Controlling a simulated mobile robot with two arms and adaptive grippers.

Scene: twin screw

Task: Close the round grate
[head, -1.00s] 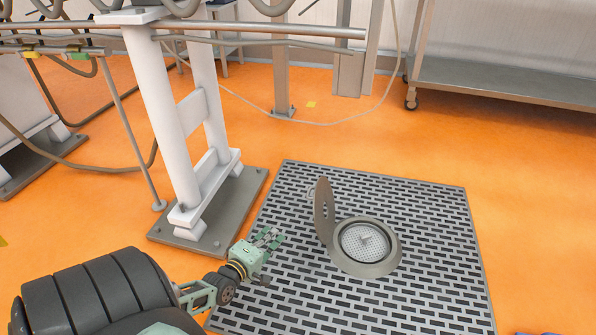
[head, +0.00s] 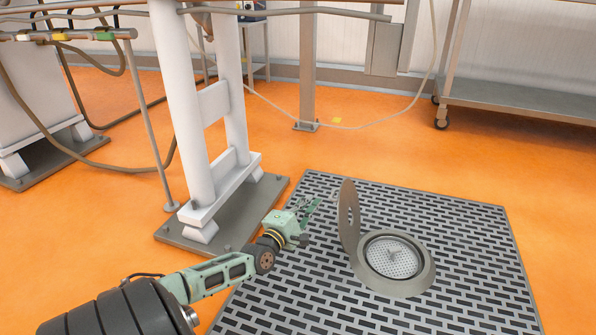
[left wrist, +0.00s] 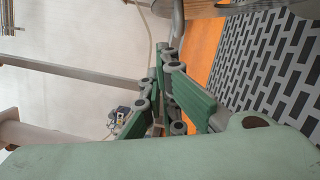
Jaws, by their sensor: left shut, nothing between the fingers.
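The round grate lid (head: 349,216) stands upright on its hinge at the left side of the round drain (head: 397,292), so the drain is open. A perforated strainer (head: 391,257) shows inside the drain. My left gripper (head: 314,206) is to the left of the lid, just behind its outer face, with a small gap in the picture. Its green fingers also show in the left wrist view (left wrist: 168,95), shut with nothing held. Part of a round metal edge, likely the lid, shows at the top of the left wrist view. My right gripper is not in view.
The drain sits in a slotted grey floor grating (head: 450,215) on an orange floor. A white support frame (head: 215,150) on a grey base plate (head: 240,222) stands close to my left arm. A wheeled metal cart (head: 520,105) is at the back right.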

